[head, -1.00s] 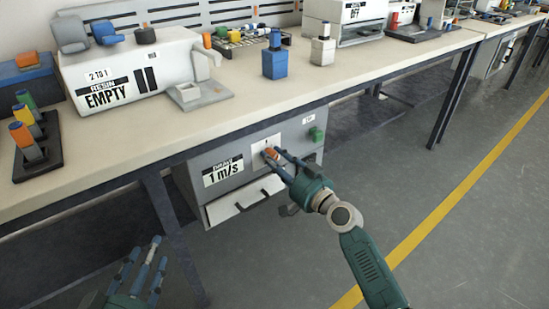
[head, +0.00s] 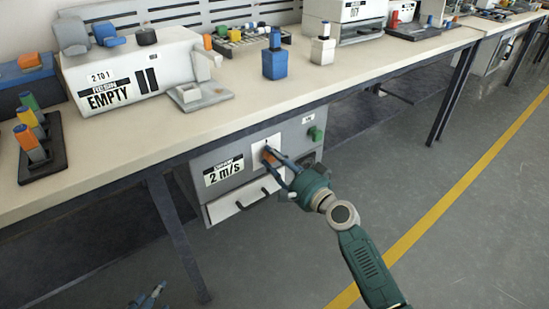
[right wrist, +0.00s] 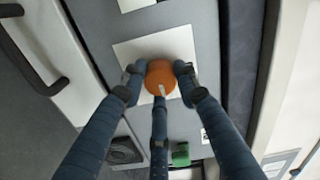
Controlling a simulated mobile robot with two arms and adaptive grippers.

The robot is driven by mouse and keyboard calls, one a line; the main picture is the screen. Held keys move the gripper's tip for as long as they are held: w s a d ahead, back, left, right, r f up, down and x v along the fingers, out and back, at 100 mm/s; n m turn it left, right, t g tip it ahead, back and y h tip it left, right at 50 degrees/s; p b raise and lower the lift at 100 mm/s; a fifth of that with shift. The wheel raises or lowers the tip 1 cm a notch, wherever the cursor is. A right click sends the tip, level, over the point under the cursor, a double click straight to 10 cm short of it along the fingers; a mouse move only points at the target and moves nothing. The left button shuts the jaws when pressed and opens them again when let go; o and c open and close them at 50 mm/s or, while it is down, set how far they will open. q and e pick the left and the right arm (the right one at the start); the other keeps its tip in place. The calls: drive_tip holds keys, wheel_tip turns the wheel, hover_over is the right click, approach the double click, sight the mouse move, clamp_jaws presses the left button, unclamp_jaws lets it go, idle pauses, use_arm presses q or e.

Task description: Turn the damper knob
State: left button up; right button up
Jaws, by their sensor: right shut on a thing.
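The damper knob (head: 268,156) is orange and sits on a white plate on the front of the grey unit (head: 190,172) under the bench. In the right wrist view the knob (right wrist: 160,77) shows as a round orange cap with a pale pointer mark. My right gripper (head: 272,158) is shut on the knob, with its blue-grey fingers around it. The unit's display (head: 224,172) reads 2 m/s. My left gripper (head: 148,297) shows only its fingertips at the bottom edge, away from the unit; its opening is unclear.
A green knob (head: 316,134) is on the unit to the right. A drawer with a black handle (head: 253,198) lies below. The bench (head: 225,112) above carries a white machine (head: 125,75), a blue bottle (head: 275,65) and a black rack (head: 40,160). The floor at right is clear.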

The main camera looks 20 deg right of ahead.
drive_tip(key=shift+s+a+f, duration=0.1)
drive_tip(key=shift+a+f, duration=0.05)
drive_tip(key=shift+f, duration=0.1)
drive_tip(key=o, duration=0.9)
drive_tip(key=shift+o, duration=1.3)
drive_tip(key=shift+r, duration=0.15)
drive_tip(key=v, duration=1.2)
